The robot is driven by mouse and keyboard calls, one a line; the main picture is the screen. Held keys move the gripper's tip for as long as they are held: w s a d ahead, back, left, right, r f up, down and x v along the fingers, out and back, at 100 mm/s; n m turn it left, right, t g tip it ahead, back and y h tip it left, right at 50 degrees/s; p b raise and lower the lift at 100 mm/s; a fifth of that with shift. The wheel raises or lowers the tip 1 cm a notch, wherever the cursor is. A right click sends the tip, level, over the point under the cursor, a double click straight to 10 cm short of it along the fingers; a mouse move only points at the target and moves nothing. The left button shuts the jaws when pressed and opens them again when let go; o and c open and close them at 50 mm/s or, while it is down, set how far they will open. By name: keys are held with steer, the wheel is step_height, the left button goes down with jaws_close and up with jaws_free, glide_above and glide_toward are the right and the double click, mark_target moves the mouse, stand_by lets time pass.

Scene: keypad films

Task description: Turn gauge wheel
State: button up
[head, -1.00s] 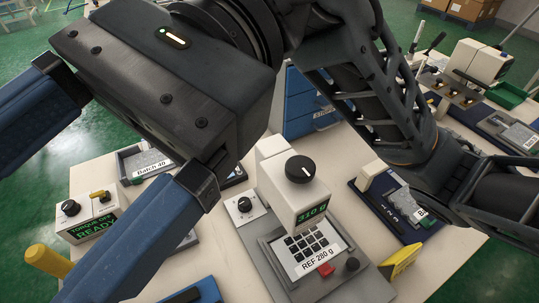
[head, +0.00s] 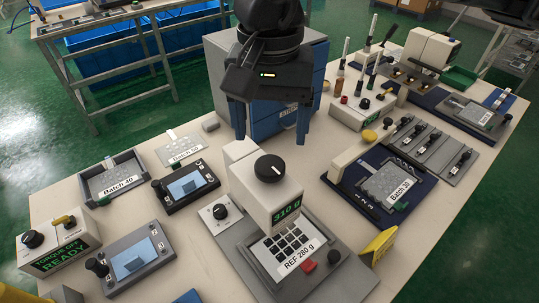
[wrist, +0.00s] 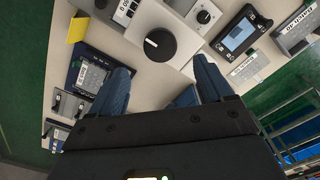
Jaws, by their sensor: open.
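The gauge wheel, a black round knob with a white pointer line (head: 271,169), sits on top of the white gauge head (head: 268,200). The green display (head: 288,213) on the head reads 310 g. A label below, on the fixture, reads REF 280 g (head: 298,258). My gripper (head: 271,140) is open and empty, fingers pointing down, behind and above the wheel in the head view. In the wrist view the wheel (wrist: 160,45) lies beyond the two blue fingers (wrist: 150,88), apart from them.
A smaller dial box (head: 219,212) stands left of the gauge. A Batch 30 fixture (head: 383,187) lies to the right and a yellow wedge (head: 378,246) at front right. A torque box (head: 58,246) stands at far left. Blue drawers (head: 272,120) stand behind the bench.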

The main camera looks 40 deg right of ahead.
mark_target(270, 165)
steer(key=shift+a+f+p, duration=0.1)
steer(key=shift+f+p, duration=0.5)
steer(key=shift+f, duration=2.85)
steer(key=c, duration=1)
